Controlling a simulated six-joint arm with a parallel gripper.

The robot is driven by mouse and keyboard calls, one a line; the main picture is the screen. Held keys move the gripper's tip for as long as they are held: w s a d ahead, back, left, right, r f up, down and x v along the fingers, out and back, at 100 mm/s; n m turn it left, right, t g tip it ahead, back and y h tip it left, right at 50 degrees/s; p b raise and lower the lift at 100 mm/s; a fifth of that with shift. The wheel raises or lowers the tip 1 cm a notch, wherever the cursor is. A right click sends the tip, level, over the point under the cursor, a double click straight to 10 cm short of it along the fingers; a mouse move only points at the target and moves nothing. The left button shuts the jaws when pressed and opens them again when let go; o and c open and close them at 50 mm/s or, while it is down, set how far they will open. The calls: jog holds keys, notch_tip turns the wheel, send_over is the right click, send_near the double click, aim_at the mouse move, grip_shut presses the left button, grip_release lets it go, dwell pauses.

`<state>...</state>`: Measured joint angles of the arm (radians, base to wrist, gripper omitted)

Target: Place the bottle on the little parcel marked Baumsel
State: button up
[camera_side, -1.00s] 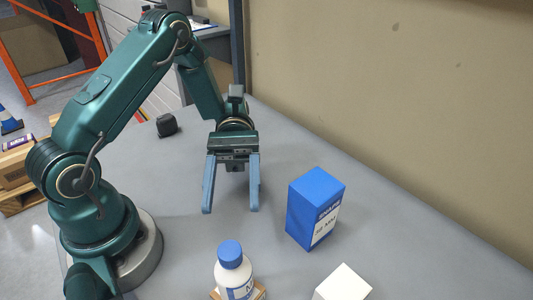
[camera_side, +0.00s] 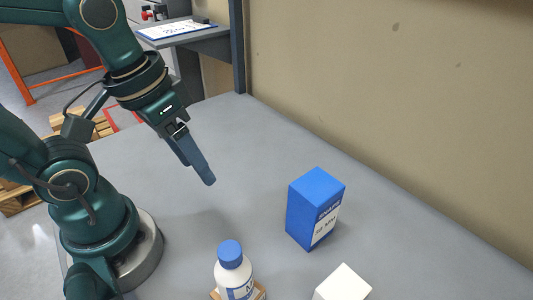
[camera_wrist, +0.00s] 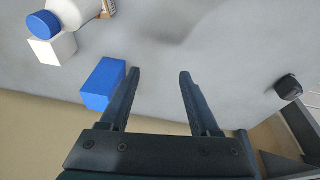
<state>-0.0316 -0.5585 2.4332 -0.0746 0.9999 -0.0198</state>
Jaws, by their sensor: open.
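The white bottle (camera_side: 233,273) with a blue cap stands upright at the bottom of the side view. It appears to rest on a small tan parcel (camera_side: 259,291), cut off by the picture's edge. No name can be read on the parcel. In the wrist view the bottle (camera_wrist: 83,10) and a bit of the tan parcel (camera_wrist: 107,9) show at the top left. My gripper (camera_side: 207,178) is in the air, up and left of the bottle and clear of it, seen edge-on. In the wrist view its fingers (camera_wrist: 160,73) are apart with nothing between them.
A tall blue box (camera_side: 315,209) with a white label stands right of my gripper. A white box (camera_side: 343,284) is at the bottom, right of the bottle. A beige wall (camera_side: 400,100) bounds the right side. The grey table (camera_side: 250,150) is clear in the middle. A small black object (camera_wrist: 288,87) lies to the right in the wrist view.

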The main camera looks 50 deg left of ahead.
jog(key=shift+w+a+r+m+t+y, duration=0.15)
jog(key=shift+w+a+r+m+t, duration=0.1)
jog(key=shift+r+t, duration=0.25)
jog(key=shift+w+a+r+m+t+y, duration=0.2)
jog(key=shift+r+m+t, duration=0.1)
jog(key=shift+t, duration=0.4)
